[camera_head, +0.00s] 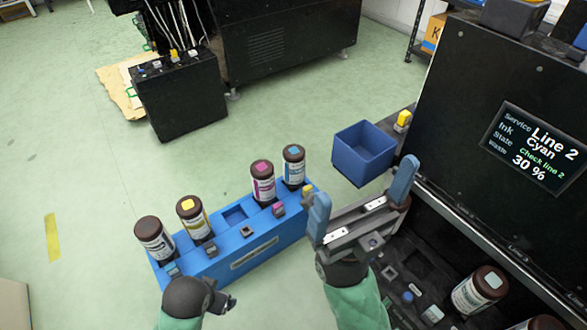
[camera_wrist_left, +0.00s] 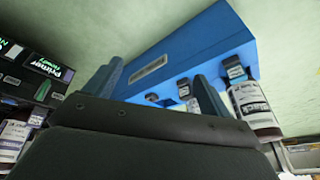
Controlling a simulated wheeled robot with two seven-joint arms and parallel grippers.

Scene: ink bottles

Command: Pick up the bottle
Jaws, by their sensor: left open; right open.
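Several brown ink bottles stand upright in a blue rack (camera_head: 235,265): one with a dark cap (camera_head: 154,240) at the left end, a yellow-marked bottle (camera_head: 195,220), a magenta-marked bottle (camera_head: 263,184) and a cyan-marked bottle (camera_head: 293,167). An empty square slot lies in the middle. My right gripper (camera_head: 361,197) is open and empty, right of the rack. My left gripper (camera_head: 224,298) is low at the rack's front, mostly hidden by its wrist. In the left wrist view its open fingers (camera_wrist_left: 158,75) point towards the rack front (camera_wrist_left: 190,50), with a bottle (camera_wrist_left: 252,105) beyond at right.
A black machine has a screen (camera_head: 534,147) reading "Line 2", "Cyan", "Check line 2". Another bottle (camera_head: 480,290) sits in its lower bay. A blue open bin (camera_head: 364,153) stands behind my right gripper.

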